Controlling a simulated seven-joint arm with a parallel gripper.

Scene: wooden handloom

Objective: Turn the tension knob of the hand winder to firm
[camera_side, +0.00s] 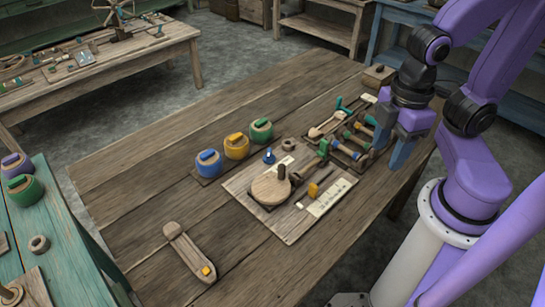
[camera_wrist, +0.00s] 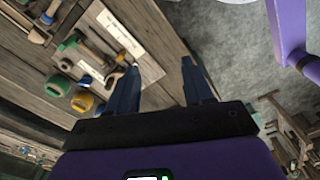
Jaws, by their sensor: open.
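The hand winder appears to be the wooden board (camera_side: 295,228) with a round wooden disc (camera_side: 268,188) and a dark upright peg (camera_side: 281,172). A small yellow knob (camera_side: 313,189) stands on the board beside a pale marked strip (camera_side: 328,198). I cannot tell for sure which part is the tension knob, and the strip's marks are too small to read. The board's pale strip also shows in the wrist view (camera_wrist: 120,35). My gripper (camera_side: 390,160) is open and empty, above the table's right edge, apart from the board. Its two fingers show in the wrist view (camera_wrist: 160,68).
Blue (camera_side: 208,163), yellow (camera_side: 236,146) and green (camera_side: 261,130) spools stand behind the board. A tray of coloured bobbins (camera_side: 350,150) lies between board and gripper. A wooden shuttle (camera_side: 188,250) lies at front left. The table's left part is clear.

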